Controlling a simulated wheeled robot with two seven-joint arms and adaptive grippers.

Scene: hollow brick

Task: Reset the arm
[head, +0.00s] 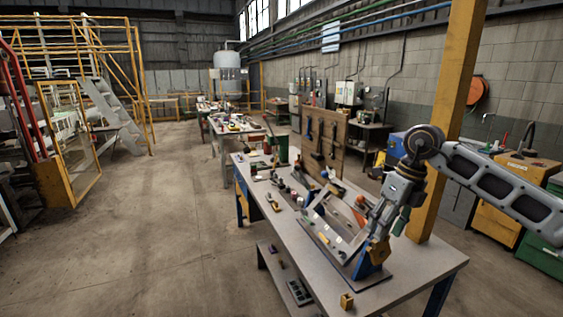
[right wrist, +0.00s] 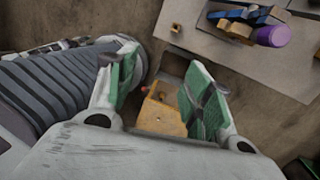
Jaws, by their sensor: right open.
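My right arm comes in from the right in the head view and bends down over the workbench. My right gripper (head: 388,222) hangs above the near right part of the bench. In the right wrist view its green-padded fingers (right wrist: 163,88) stand wide apart. A yellow-orange block-like shape (right wrist: 160,112) shows between them; it seems to lie beyond the fingers, and I see no finger closed on it. A small hollow yellow brick (head: 346,301) sits at the bench's near edge, and it also shows in the right wrist view (right wrist: 176,28). My left gripper is not in view.
The grey workbench (head: 425,270) carries a tilted frame on a board, a blue stand (head: 368,268) with a yellow piece (head: 378,250), a tool pegboard (head: 325,145) and scattered parts. A yellow post (head: 455,80) stands close behind my arm. The floor to the left is clear.

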